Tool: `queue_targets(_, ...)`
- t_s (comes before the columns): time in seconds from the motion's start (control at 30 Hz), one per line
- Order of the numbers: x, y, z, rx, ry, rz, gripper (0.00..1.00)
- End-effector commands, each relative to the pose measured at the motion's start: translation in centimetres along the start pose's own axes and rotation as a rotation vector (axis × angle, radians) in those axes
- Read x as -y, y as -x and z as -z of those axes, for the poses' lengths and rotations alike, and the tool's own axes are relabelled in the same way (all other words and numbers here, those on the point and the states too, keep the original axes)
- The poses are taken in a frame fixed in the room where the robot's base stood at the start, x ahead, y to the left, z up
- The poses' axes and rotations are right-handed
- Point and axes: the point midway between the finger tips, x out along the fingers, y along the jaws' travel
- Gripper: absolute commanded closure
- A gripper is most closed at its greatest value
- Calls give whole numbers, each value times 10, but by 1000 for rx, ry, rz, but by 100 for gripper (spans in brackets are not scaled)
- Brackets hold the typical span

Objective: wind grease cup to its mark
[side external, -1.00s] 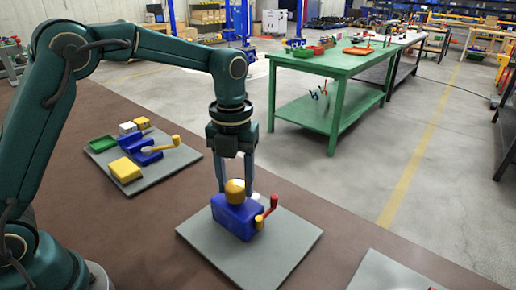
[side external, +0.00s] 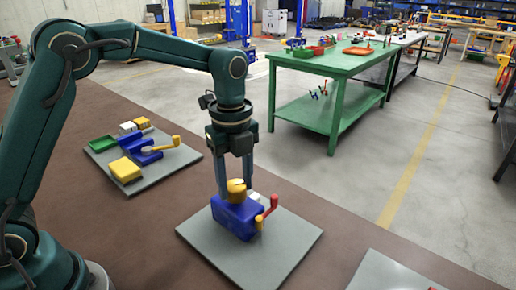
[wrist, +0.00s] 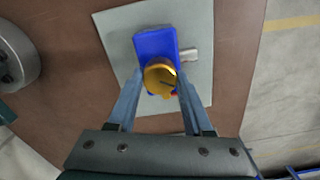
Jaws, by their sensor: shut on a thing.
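The yellow grease cup (side external: 236,197) stands on top of a blue block (side external: 236,218), which sits on a grey plate (side external: 280,262). A dark line shows on the cup's face. My gripper (side external: 236,188) points straight down with one finger on each side of the cup, shut on it. In the wrist view the cup (wrist: 158,76) lies between the fingertips, over the near end of the blue block (wrist: 154,42). A dark mark shows on its top. A red crank handle (side external: 270,206) with a yellow hub stands at the block's right side.
A pale cylinder (wrist: 190,55) sticks out beside the block. Another grey plate (side external: 165,170) at the left holds a yellow block (side external: 125,170), a green tray (side external: 103,143) and a blue part with a yellow crank (side external: 160,148). A further plate (side external: 385,275) is at the lower right.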

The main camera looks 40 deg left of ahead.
Motion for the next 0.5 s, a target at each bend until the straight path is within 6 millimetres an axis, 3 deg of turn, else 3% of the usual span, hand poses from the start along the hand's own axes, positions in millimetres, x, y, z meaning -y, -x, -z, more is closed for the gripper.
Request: queue_targets(0.5,0,-2,-1,2,489,-1,100)
